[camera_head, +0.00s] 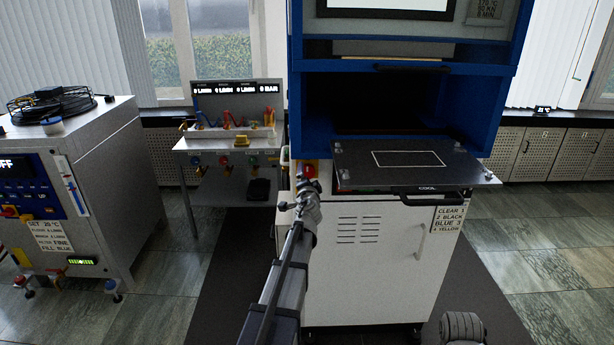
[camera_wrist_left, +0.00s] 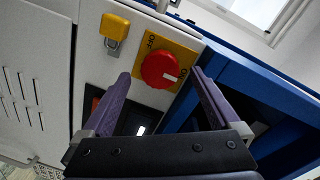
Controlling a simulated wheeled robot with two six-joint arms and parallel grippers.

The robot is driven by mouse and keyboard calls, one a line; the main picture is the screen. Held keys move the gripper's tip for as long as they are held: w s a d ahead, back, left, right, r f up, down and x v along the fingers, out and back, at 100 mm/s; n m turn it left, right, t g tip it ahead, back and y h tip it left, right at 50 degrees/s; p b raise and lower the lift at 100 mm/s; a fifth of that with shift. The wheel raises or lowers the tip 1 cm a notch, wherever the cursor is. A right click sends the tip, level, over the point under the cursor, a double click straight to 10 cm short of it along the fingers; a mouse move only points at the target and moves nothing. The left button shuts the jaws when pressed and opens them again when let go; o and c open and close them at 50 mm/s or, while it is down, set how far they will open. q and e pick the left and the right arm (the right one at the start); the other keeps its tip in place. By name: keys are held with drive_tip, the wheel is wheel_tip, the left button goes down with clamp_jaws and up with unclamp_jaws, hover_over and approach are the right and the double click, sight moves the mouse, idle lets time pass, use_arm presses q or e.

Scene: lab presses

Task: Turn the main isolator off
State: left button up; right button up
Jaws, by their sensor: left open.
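The main isolator is a red round knob (camera_wrist_left: 160,69) on a yellow plate (camera_wrist_left: 186,50) marked OFF and ON. Its white mark points toward the ON lettering. In the head view the red isolator (camera_head: 310,169) shows on the white press cabinet's upper left front, partly hidden by my left gripper (camera_head: 305,184). In the left wrist view my left gripper (camera_wrist_left: 160,74) is open and empty. Its two fingers appear on either side of the knob; I cannot tell how far short of it they are.
A yellow padlock (camera_wrist_left: 115,28) hangs beside the isolator. A black platen (camera_head: 400,165) juts from the blue press frame (camera_head: 295,95) to the right. A bench with gauges (camera_head: 235,140) and a grey control unit (camera_head: 110,190) stand to the left.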

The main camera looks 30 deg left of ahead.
use_arm(q)
drive_tip(key=v, duration=0.5)
drive_tip(key=shift+s+d, duration=0.2)
drive_tip(key=s+d+f+n+g+h+p, duration=0.15)
drive_tip(key=s+d+f+g, duration=0.35)
drive_tip(key=d, duration=0.7)
drive_tip(key=s+d+f+n+g+h+p, duration=0.1)
drive_tip(key=s+d+f+n+g+h, duration=0.15)
drive_tip(key=s+d+f, duration=0.7)
drive_tip(key=s+d+f+m+g+h+p, duration=0.1)
drive_tip(key=s+d+g, duration=0.6)
drive_tip(key=s+d, duration=0.9)
drive_tip(key=d+f+h, duration=0.1)
drive_tip(key=d+h, duration=0.1)
drive_tip(key=shift+s+m+h, duration=0.3)
drive_tip(key=shift+s, duration=0.05)
drive_tip(key=shift+g, duration=0.25)
drive_tip(key=shift+c, duration=0.3)
